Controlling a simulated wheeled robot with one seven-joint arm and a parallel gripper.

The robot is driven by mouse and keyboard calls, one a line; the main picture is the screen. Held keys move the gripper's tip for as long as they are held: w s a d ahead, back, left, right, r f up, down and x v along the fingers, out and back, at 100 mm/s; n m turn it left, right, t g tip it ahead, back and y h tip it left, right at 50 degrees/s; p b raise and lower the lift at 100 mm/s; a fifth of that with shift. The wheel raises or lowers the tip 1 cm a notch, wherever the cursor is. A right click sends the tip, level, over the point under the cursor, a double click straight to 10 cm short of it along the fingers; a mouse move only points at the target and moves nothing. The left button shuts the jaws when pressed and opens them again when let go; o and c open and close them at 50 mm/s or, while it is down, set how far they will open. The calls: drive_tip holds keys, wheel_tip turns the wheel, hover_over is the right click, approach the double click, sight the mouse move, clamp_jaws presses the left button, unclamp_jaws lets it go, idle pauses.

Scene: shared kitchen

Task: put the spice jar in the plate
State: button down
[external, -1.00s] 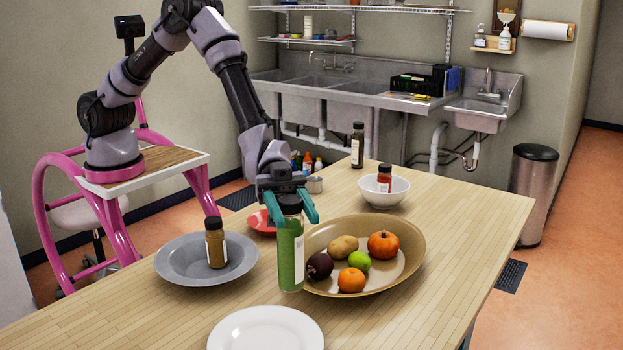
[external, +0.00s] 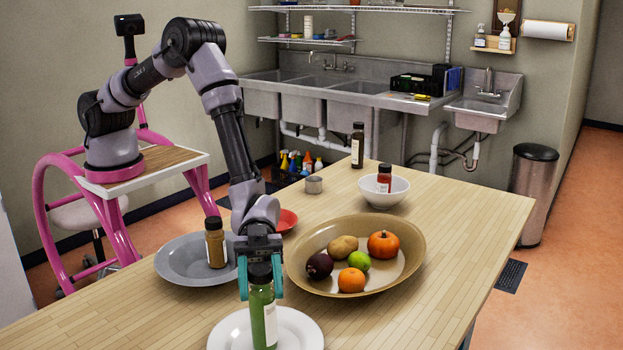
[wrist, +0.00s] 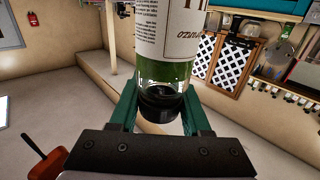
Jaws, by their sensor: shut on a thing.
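A green spice jar (external: 263,318) with a dark cap and a white label is upright in my gripper (external: 260,283). The teal fingers are shut on it near its cap. The jar is in front of the white plate (external: 226,334), over its middle in the external view; I cannot tell whether its base touches the plate. In the wrist view the jar (wrist: 165,45) fills the upper middle, its cap between the fingers of my gripper (wrist: 160,112).
A grey plate (external: 180,270) with a brown jar (external: 215,246) is at left. A tan bowl (external: 410,245) of fruit and vegetables is at right. Further back are a red dish (external: 286,219), a white bowl (external: 384,196) with a jar, and another bottle (external: 357,148). The right front table is clear.

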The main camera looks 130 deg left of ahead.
drive_tip(key=shift+f, duration=0.2)
drive_tip(key=shift+c, duration=1.8)
unclamp_jaws()
drive_tip(key=shift+f, duration=0.1)
